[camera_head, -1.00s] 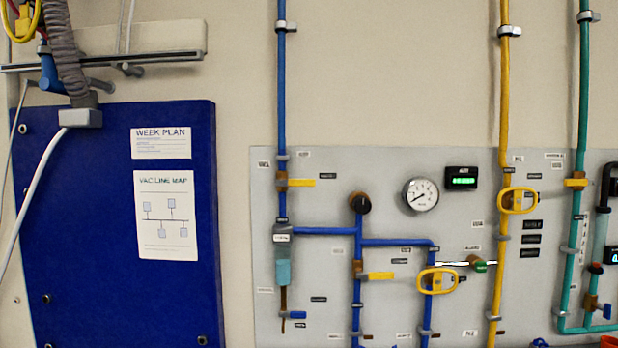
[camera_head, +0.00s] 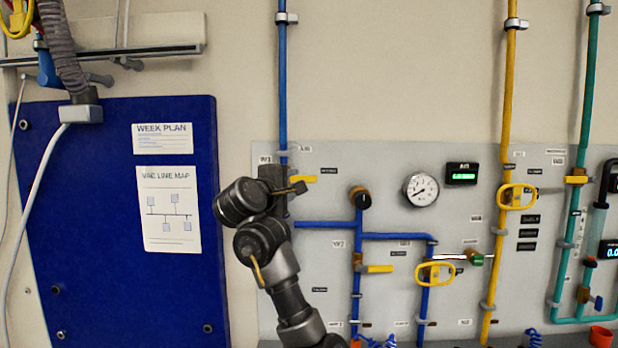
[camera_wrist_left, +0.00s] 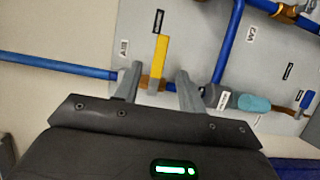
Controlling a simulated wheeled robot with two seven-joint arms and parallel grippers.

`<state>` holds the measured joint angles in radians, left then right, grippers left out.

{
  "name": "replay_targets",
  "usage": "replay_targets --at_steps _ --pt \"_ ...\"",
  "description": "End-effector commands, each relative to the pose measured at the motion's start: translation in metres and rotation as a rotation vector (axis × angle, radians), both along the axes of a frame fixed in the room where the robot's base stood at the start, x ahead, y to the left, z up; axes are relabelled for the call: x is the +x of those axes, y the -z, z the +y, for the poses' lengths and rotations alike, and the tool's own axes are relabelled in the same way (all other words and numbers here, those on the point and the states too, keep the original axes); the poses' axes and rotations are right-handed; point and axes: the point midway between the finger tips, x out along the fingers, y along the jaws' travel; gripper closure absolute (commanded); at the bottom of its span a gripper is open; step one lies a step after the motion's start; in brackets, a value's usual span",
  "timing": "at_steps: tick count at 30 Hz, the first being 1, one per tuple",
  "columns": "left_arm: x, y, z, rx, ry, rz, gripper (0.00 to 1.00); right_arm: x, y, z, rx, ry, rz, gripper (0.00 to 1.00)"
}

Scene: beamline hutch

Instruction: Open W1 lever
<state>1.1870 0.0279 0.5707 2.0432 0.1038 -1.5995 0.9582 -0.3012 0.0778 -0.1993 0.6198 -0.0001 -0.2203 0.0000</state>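The W1 lever (camera_head: 303,179) is a yellow handle on the vertical blue pipe at the panel's upper left. It sticks out to the right, square to the pipe. My left gripper (camera_head: 287,188) is up at this valve and partly covers it in the head view. In the left wrist view the yellow lever (camera_wrist_left: 159,60) rises from a brown valve body, which lies between the two grey fingertips of my left gripper (camera_wrist_left: 158,88). The fingers are apart, with a gap on both sides of the valve; I cannot tell if either touches it. My right gripper is out of view.
A second yellow lever (camera_head: 378,268) sits lower on another blue pipe. Two yellow ring-shaped handles (camera_head: 435,273) and a round gauge (camera_head: 421,190) are to the right. A blue board (camera_head: 100,250) hangs at the left. My left arm hides the panel's lower-left fittings.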

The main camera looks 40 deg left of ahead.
Motion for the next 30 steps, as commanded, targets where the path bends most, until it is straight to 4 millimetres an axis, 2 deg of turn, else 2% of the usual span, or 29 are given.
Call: replay_targets --at_steps 5,18,24,30 --pt "0.013 -0.001 0.003 0.0 0.002 0.003 0.6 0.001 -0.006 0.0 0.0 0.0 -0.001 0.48" --pt "0.087 -0.003 0.022 0.003 0.002 0.005 0.6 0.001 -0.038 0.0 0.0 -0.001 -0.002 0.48" --pt "0.103 -0.001 0.026 0.004 0.001 0.003 0.6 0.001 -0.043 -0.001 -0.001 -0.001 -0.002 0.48" --pt "0.106 0.001 0.027 0.005 0.0 0.002 0.6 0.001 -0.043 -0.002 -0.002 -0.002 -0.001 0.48"
